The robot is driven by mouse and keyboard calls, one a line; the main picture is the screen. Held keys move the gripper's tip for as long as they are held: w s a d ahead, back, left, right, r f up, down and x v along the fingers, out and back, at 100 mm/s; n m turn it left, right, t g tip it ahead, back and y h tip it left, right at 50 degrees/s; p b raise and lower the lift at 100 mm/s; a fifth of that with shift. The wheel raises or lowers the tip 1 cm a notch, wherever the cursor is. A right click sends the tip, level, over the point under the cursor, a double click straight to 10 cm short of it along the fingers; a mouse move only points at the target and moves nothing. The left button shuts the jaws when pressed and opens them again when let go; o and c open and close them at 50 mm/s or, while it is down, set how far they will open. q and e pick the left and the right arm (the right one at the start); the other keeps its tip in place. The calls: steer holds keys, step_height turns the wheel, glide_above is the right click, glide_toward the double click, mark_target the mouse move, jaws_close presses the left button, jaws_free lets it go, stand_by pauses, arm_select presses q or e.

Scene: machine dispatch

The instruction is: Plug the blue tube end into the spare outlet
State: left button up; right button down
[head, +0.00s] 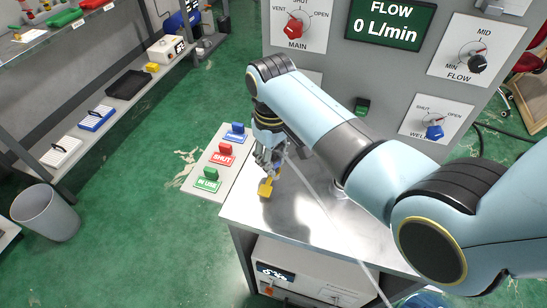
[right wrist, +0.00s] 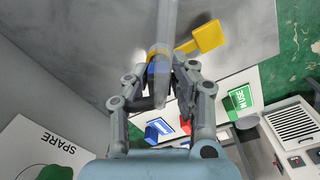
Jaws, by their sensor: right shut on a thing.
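My right gripper (head: 268,160) is low over the near left part of the steel tabletop (head: 310,210). In the right wrist view the gripper (right wrist: 170,92) is shut on the tube end, which has a blue band (right wrist: 153,70). The clear tube (right wrist: 167,25) runs up out of the fingers there. In the head view the tube (head: 325,200) slants down right across the tabletop. A white plate marked SPARE (right wrist: 35,150) is at the lower left of the right wrist view, with a green part (right wrist: 55,172) on it. The outlet opening cannot be made out. My left gripper is out of view.
A yellow piece (head: 266,187) is beside the gripper. Blue, red and green signs, including SHUT (head: 222,154) and IN USE (head: 207,180), stand on a side ledge. The grey panel (head: 330,75) with knobs and flow display rises behind. A bin (head: 47,212) stands left.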

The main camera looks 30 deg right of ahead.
steer(key=shift+s+f, duration=0.35)
steer(key=shift+f, duration=0.05)
stand_by(0.4)
steer(key=c, duration=1.3)
jaws_free()
steer(key=shift+w+f, duration=0.1)
steer(key=shift+c, duration=0.2)
steer(key=o, duration=0.3)
steer(key=shift+w, duration=0.2)
steer(key=shift+o, duration=0.5)
steer(key=o, duration=0.3)
steer(key=shift+r, duration=0.2)
steer(key=shift+r+p, duration=0.6)
steer(key=shift+r, duration=2.4)
